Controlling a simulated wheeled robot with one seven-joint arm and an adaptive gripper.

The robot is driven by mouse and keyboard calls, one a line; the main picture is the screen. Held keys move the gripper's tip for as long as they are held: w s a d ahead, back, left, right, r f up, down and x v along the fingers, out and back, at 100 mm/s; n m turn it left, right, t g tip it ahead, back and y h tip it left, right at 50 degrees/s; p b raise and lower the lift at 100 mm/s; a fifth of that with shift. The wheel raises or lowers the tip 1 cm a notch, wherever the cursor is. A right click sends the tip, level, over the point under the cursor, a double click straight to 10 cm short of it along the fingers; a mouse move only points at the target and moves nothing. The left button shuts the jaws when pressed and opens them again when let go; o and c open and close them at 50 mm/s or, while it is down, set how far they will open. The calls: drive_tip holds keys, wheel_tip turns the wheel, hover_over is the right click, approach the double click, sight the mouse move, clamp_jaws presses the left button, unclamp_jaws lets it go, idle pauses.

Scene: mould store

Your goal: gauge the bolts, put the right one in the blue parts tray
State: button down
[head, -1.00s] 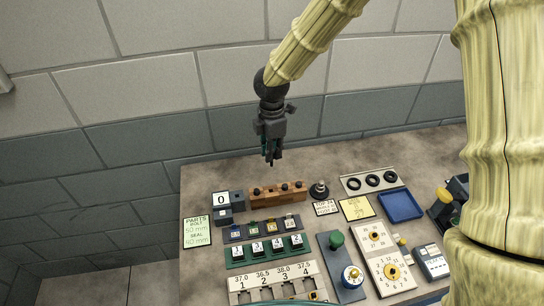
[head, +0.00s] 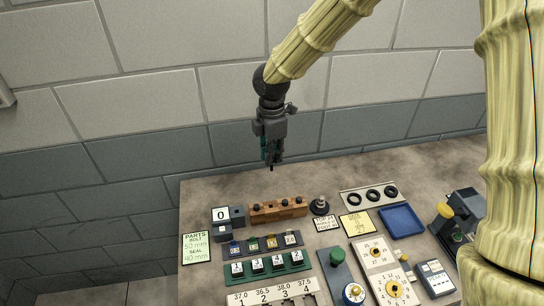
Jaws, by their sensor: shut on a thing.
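My gripper (head: 272,158) hangs over the back of the bench, above the wooden bolt rack (head: 268,214). It is shut on a small dark thing, probably a bolt, but the fingers hide most of it. Dark bolt heads (head: 257,203) show in the rack. The blue parts tray (head: 401,222) lies to the right and looks empty. A green card (head: 195,247) at the left reads bolt 50 mm, seal 40 mm. A grey gauge block with a white display (head: 221,214) reading 0 stands left of the rack.
Black rings lie on a pale board (head: 369,194) behind the tray. A dark round stand (head: 320,206), a yellow card (head: 355,224), a green block row (head: 268,263) and dial panels (head: 380,270) crowd the bench. A dark machine (head: 460,212) stands right. The bench's back left is clear.

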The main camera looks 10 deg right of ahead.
drive_tip(key=shift+r, duration=1.75)
